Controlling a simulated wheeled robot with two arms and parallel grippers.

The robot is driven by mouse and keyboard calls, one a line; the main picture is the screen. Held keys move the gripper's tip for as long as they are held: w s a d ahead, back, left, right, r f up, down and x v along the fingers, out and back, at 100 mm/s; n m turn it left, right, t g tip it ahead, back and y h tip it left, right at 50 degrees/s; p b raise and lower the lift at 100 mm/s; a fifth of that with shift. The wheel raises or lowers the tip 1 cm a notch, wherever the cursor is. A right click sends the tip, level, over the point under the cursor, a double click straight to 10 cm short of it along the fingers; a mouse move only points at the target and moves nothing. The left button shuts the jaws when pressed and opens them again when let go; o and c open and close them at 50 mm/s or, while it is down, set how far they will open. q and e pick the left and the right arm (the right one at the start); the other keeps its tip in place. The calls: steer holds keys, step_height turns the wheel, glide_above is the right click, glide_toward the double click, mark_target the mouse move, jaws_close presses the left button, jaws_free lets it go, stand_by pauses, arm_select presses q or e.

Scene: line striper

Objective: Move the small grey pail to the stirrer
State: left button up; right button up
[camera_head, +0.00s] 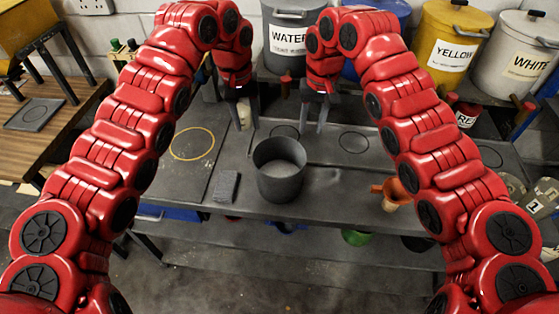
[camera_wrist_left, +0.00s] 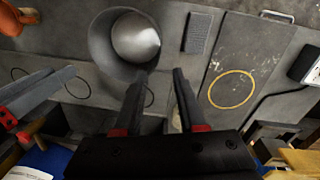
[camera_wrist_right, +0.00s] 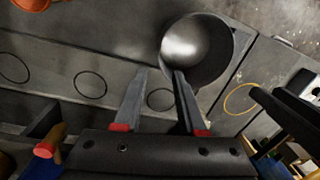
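The dark grey pail (camera_head: 280,182) stands upright on the grey bench, with a pale grey surface inside. It also shows in the left wrist view (camera_wrist_left: 103,48) and the right wrist view (camera_wrist_right: 234,58). My left gripper (camera_head: 241,122) is open and empty, behind and left of the pail. My right gripper (camera_head: 311,124) is open and empty, behind and right of it. In each wrist view one finger overlaps the pail's rim, but I cannot tell if it touches. I cannot make out which thing is the stirrer; a yellow ring (camera_head: 192,144) marks a panel on the left.
A grey ribbed block (camera_head: 226,187) lies left of the pail, and an orange funnel (camera_head: 393,191) sits to the right. Large WATER (camera_head: 290,36), YELLOW (camera_head: 450,45) and WHITE (camera_head: 512,58) buckets line the back. A wooden table (camera_head: 40,125) stands left.

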mark_target(255, 167)
arm_select(q)
steer(key=f, duration=0.5)
steer(key=s+f, duration=0.1)
steer(key=f, duration=0.4)
steer(key=d+f, duration=0.1)
steer(key=f, duration=0.4)
steer(key=shift+s+d, duration=0.1)
steer(key=shift+s, duration=0.1)
arm_select(e)
steer(key=f, duration=0.5)
steer(key=s+f, duration=0.1)
steer(key=f, duration=0.4)
steer(key=a+f, duration=0.1)
steer(key=f, duration=0.4)
steer(key=shift+s, duration=0.35)
arm_select(q)
steer(key=shift+f, duration=0.85)
arm_select(e)
steer(key=shift+a+f, duration=0.15)
steer(key=shift+f, duration=0.75)
arm_select(q)
jaws_close()
arm_select(e)
steer(key=shift+w, duration=0.1)
jaws_close()
arm_select(q)
steer(key=shift+w, duration=0.1)
arm_select(e)
steer(key=shift+r, duration=0.1)
